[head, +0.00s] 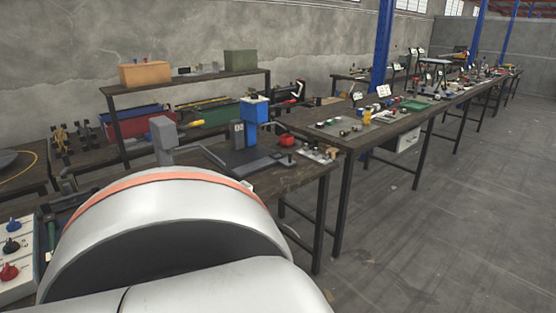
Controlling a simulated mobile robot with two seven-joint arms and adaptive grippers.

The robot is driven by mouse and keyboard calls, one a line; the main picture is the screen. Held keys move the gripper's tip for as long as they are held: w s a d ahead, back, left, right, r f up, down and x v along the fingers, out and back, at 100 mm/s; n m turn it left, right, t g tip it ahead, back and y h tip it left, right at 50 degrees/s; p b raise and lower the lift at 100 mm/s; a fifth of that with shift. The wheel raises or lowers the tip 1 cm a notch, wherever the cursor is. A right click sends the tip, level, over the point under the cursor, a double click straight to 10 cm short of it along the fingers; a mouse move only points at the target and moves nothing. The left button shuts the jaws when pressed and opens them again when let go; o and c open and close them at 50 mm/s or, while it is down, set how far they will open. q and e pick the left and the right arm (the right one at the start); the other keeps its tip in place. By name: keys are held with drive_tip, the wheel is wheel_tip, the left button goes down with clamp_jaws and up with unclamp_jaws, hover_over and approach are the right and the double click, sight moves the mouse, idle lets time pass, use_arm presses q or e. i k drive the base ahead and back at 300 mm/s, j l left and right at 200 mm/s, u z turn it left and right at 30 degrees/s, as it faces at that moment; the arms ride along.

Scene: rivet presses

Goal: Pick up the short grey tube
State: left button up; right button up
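I cannot make out a short grey tube for certain in the head view. Small metal pieces (316,153) lie at the right end of the nearest workbench (290,178), too small to tell apart. Neither gripper is in view. A large white link of my own arm with an orange band fills the lower left and hides part of the bench.
A blue and grey press (256,112) and a grey machine head (164,136) stand on the near bench, with a red round part (287,140). A control box with knobs (12,262) is at the left edge. More benches run back right. The floor (440,240) at right is clear.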

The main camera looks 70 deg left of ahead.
sight(45, 206)
drive_tip(key=u, duration=3.65)
drive_tip(key=j+u, duration=0.3)
drive_tip(key=i+j+u, duration=0.25)
drive_tip(key=k+l, duration=0.05)
drive_tip(key=k, duration=0.05)
